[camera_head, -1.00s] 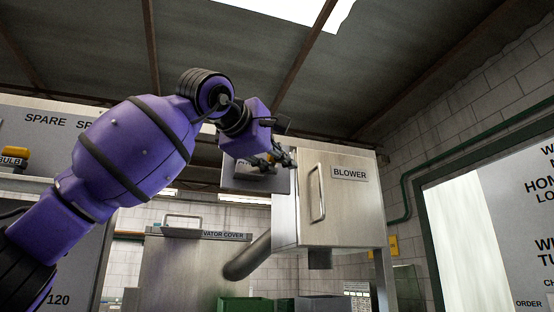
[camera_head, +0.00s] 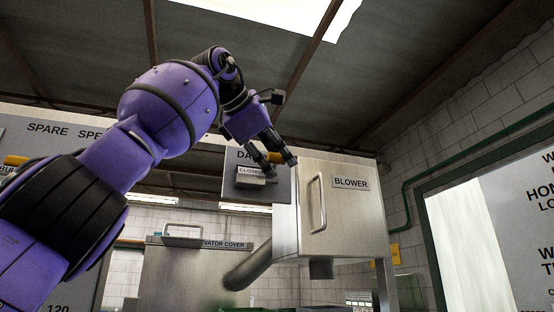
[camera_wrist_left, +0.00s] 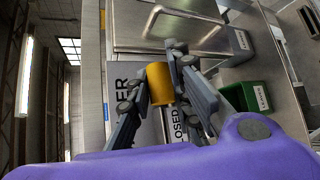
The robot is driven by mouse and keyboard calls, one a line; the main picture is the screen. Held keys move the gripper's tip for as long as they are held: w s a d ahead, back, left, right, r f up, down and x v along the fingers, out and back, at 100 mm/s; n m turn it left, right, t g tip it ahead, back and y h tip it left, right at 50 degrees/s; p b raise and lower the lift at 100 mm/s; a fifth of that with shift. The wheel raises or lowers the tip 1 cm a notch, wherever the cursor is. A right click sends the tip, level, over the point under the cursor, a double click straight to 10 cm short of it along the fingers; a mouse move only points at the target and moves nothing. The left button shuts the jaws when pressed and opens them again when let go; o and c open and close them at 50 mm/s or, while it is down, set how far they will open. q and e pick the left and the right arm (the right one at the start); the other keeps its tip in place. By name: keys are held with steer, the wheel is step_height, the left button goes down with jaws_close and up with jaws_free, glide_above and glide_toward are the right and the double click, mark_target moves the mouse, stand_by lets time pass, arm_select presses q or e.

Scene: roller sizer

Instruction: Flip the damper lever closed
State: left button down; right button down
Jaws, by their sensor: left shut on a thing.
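The grey damper panel (camera_head: 243,192) hangs left of the blower box in the head view. Its upper label is partly covered, and a "CLOSED" label (camera_head: 250,171) shows above a grey lever mount. My left gripper (camera_head: 281,163) is at the panel's right side, fingers pointing down and right. The damper lever's yellow handle (camera_wrist_left: 160,84) sits between the two fingers in the left wrist view, and the gripper is shut on it. Part of the handle also shows behind the fingers in the head view. The rest of the lever is mostly hidden. My right gripper is not in view.
The steel blower box (camera_head: 343,222) with a bar handle (camera_head: 317,203) stands close right of the gripper. A duct (camera_head: 247,270) runs below it. The elevator cover (camera_head: 195,270) is lower left. A green bin (camera_wrist_left: 247,97) shows in the wrist view.

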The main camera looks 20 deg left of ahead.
arm_select(q)
steer(key=shift+r+g, duration=0.3)
steer(key=shift+s+a+r+n, duration=0.1)
steer(key=shift+r+n, duration=0.05)
steer(key=shift+n, duration=0.15)
stand_by(0.3)
steer(key=c, duration=1.7)
jaws_free()
steer(key=shift+c, duration=0.2)
steer(key=shift+o, duration=0.6)
steer(key=v, duration=1.2)
steer(key=shift+a, duration=0.1)
